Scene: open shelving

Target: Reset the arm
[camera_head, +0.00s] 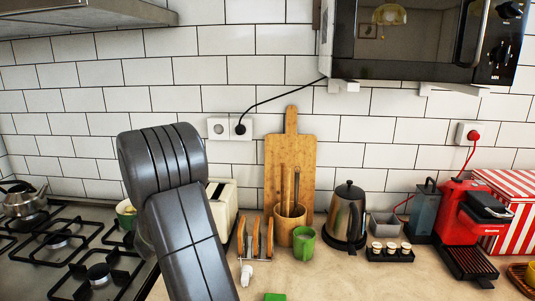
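My arm shows as dark grey links rising from the bottom left of the head view, bent at a thick joint in front of the counter. My gripper is not in view, so I cannot see whether it is open or shut. No object is seen in its grasp. The arm hides part of the cream toaster (222,203) and part of a green bowl (126,213).
A gas stove (62,243) with a kettle (23,200) lies left. The counter (345,278) holds a toast rack (254,238), green mug (304,243), utensil holder (288,224), dark kettle (346,213) and red coffee machine (462,213). A microwave (400,42) hangs above.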

